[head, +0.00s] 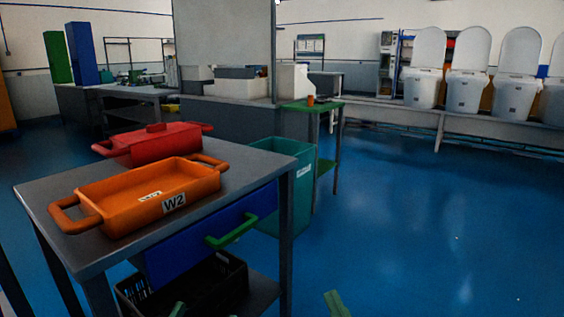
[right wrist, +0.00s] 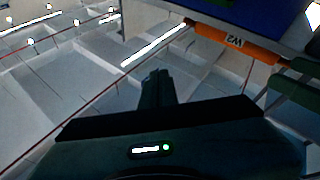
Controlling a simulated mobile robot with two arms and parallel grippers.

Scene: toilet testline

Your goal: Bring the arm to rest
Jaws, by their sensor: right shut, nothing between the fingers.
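My right gripper (head: 335,303) shows only as a green tip at the bottom edge of the head view, right of the grey table's legs. In the right wrist view its dark fingers (right wrist: 157,88) are together, with nothing between them. Another green tip, which looks like my left gripper (head: 178,308), is at the bottom edge, in front of the black crate. Too little of it shows to tell its jaws. The arms are mostly out of the head view.
A grey table (head: 262,160) stands at left with an orange W2 tray (head: 120,215), a red lidded container (head: 150,148) and a blue drawer (head: 180,250). A black crate (head: 225,285) is below. A teal bin (head: 300,195) stands behind. Blue floor (head: 430,220) is clear at right.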

